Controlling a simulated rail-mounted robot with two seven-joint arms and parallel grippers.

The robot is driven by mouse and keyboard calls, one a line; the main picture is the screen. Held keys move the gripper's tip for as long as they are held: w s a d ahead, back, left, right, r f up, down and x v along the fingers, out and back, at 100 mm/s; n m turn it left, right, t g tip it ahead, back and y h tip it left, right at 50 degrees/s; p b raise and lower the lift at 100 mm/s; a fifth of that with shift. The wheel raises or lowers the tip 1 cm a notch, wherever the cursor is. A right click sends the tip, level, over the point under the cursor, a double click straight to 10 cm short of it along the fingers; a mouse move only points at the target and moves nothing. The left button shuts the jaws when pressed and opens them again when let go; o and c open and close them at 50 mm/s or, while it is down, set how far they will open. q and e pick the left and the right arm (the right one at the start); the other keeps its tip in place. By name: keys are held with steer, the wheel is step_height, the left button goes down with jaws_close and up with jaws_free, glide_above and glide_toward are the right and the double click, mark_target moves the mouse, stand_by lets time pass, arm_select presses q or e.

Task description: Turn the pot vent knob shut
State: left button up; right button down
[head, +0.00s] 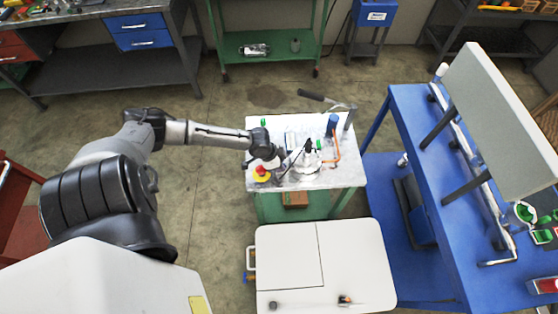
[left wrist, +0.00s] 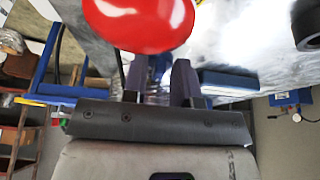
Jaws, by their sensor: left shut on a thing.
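The pot (head: 304,172) is a pale, shiny vessel on the small white-topped table. A green part and thin dark parts show above it. My left gripper (head: 281,152) reaches the pot from the left in the head view. In the left wrist view its two dark fingers (left wrist: 160,82) stand close together with a small shiny thing between them. I take this to be the vent knob, but it is mostly hidden, and I cannot tell its angle. My right gripper is in neither view.
A red knob on a yellow base (head: 262,172) stands beside my left wrist; a large red cap (left wrist: 140,20) looms in the wrist view. A blue cylinder (head: 332,124) and an orange tube stand right of the pot. A blue bench (head: 405,110) stands further right.

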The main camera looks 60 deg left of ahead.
arm_select(q)
steer(key=shift+f, duration=0.15)
steer(key=o, duration=0.6)
steer(key=shift+o, duration=0.2)
steer(key=p+v, duration=0.3)
steer(key=v, duration=1)
steer(key=shift+s+r, duration=0.25)
steer(key=shift+r, duration=0.1)
